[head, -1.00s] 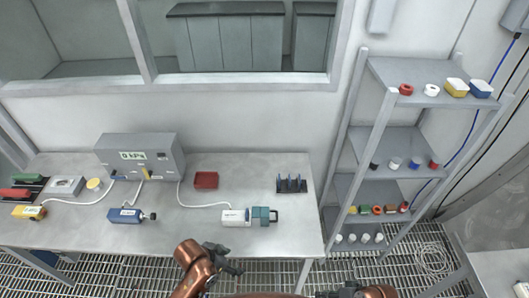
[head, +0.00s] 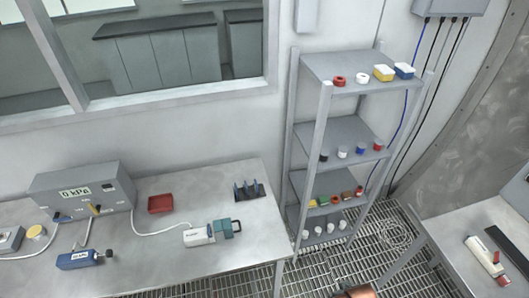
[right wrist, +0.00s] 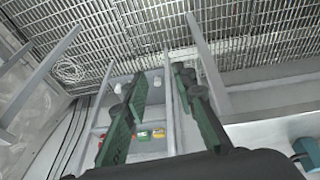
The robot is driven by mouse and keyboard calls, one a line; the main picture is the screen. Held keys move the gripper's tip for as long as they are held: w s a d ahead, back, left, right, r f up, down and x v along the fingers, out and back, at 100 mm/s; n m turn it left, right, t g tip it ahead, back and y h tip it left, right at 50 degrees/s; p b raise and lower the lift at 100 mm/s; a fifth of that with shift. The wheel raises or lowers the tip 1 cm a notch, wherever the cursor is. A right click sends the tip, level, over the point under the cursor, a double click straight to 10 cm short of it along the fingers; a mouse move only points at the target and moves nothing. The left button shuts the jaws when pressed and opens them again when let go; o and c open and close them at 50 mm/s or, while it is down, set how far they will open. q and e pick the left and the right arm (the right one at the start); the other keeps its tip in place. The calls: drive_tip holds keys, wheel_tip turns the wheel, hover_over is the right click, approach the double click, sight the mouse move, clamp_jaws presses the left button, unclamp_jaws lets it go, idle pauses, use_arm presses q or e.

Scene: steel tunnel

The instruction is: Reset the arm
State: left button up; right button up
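My right gripper (right wrist: 160,76) shows in the right wrist view, its two dark green fingers apart with nothing held between them. Shelf posts, white caps and floor grating show behind the fingers, apart from them. In the head view only a copper-coloured part of my arm (head: 352,289) shows at the bottom edge; its gripper is out of that frame. My left gripper is in neither current view.
A grey workbench (head: 150,272) bears a pressure box (head: 85,193), a red tray (head: 160,204), a white-and-teal device (head: 212,232) and a blue device (head: 84,259). A shelf rack (head: 320,66) holds small parts. Another table (head: 455,225) stands right. Grating lies between.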

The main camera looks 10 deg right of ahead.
use_arm(q)
drive_tip(key=s+d+f+g+b, duration=0.1)
drive_tip(key=s+f+b, duration=0.15)
drive_tip(key=f, duration=1.45)
drive_tip(key=s+f+b, duration=0.1)
drive_tip(key=f+b, duration=0.2)
drive_tip(key=f, duration=1.4)
use_arm(e)
drive_tip(key=s+a+f+g, duration=0.1)
drive_tip(key=s+f, duration=0.1)
drive_tip(key=f, duration=1.5)
drive_tip(key=s+f, duration=0.2)
drive_tip(key=f, duration=1.5)
use_arm(q)
drive_tip(key=s+f+m+g+b, duration=0.1)
drive_tip(key=s+f+b, duration=0.3)
drive_tip(key=s+f, duration=1.5)
drive_tip(key=shift+d+f+h+b, duration=0.15)
drive_tip(key=shift+f+h+b, duration=0.2)
drive_tip(key=shift+f, duration=0.1)
use_arm(e)
drive_tip(key=s+f+n+g, duration=0.1)
drive_tip(key=s+f, duration=1.7)
drive_tip(key=f, duration=0.2)
drive_tip(key=shift+s+a+y, duration=0.15)
drive_tip(key=shift+s+y, duration=0.1)
drive_tip(key=shift+y, duration=0.05)
